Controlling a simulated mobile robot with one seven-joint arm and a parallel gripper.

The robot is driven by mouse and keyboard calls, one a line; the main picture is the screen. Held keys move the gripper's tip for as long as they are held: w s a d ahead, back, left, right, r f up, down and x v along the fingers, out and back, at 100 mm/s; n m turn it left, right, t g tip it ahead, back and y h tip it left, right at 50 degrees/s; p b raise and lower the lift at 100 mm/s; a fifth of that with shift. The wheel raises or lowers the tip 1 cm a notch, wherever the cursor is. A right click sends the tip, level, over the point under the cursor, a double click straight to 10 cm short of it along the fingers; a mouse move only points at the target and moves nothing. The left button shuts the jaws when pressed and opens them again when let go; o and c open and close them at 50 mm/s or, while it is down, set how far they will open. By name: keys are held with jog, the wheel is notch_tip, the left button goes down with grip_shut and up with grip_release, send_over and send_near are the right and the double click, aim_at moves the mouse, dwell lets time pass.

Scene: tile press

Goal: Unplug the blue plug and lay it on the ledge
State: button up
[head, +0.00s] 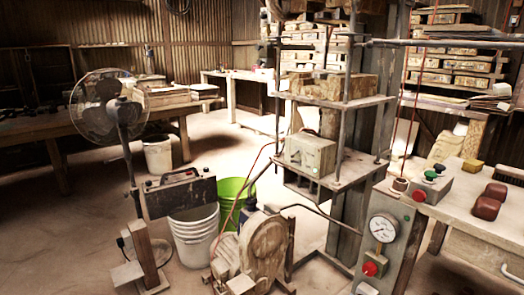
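I cannot make out a blue plug in the head view. A small dark fitting (120,242) sits at the left side of a short wooden post (140,250) by the fan; it is too small to tell what it is. A small flat block (127,275) juts out low beside that post. I cannot tell which surface is the ledge. The press shelf (352,170) is a flat plate with a pale box-shaped block on it. My gripper is not in view.
A standing fan (103,105), a white bucket (195,236) and a green bucket (235,192) stand at the left. A motor (262,250) with cables sits before the press. A gauge panel (383,230) and a worktable (465,215) are at the right. Floor is open at the left.

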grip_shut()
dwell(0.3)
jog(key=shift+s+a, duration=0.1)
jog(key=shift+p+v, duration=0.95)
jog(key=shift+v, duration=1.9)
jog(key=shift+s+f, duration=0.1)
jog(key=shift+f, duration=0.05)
